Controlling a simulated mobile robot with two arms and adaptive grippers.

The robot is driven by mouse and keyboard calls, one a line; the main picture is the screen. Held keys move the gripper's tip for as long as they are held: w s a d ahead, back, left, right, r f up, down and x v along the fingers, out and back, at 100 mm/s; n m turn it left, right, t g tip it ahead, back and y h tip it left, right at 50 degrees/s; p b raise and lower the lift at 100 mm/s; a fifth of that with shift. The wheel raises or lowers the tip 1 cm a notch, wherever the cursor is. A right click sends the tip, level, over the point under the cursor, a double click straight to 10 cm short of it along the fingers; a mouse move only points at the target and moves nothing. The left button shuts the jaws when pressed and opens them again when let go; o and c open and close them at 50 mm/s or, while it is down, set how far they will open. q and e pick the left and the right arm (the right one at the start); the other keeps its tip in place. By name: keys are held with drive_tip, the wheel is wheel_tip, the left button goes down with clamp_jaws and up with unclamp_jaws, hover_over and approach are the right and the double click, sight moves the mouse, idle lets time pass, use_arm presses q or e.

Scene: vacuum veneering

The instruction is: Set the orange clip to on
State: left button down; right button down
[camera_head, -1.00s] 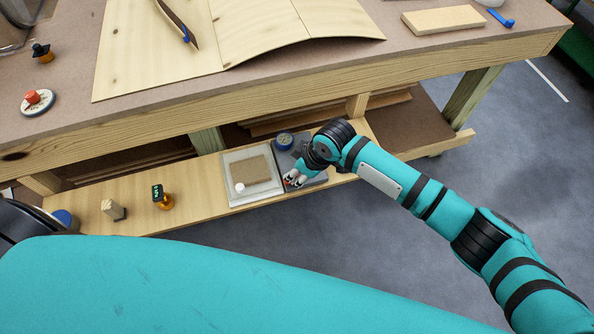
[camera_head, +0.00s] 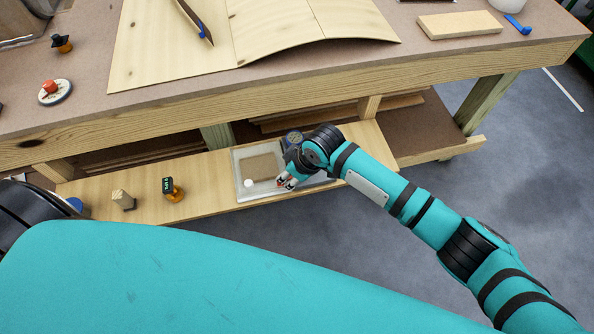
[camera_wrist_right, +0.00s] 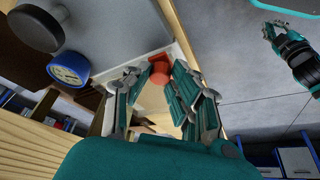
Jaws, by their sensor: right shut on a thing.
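A small orange-red piece, which I take to be the orange clip (camera_wrist_right: 160,73), sits at the edge of a grey panel (camera_wrist_right: 110,25) in the right wrist view. My right gripper (camera_wrist_right: 155,80) is shut on it; its fingertips close around it from both sides. In the head view my right gripper (camera_head: 285,182) is low at the right side of the shelf, by the white tray, with a little red at its tips. My left gripper (camera_wrist_right: 270,32) shows small at the upper right of the wrist view; its opening is unclear.
The white tray (camera_head: 241,192) holds a brown square pad. An amber bottle-like thing (camera_head: 175,194) and a wooden block (camera_head: 123,200) stand left on the shelf. The workbench edge (camera_head: 300,86) overhangs behind.

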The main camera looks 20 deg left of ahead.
drive_tip(key=shift+s+a, duration=0.1)
drive_tip(key=shift+s, duration=0.1)
drive_tip(key=c, duration=1.1)
unclamp_jaws()
drive_tip(key=shift+a, duration=0.1)
drive_tip(key=shift+c, duration=0.2)
drive_tip(key=shift+r, duration=0.1)
drive_tip(key=shift+w+d+r, duration=0.1)
drive_tip(key=shift+d+r, duration=0.15)
drive_tip(key=v, duration=1.1)
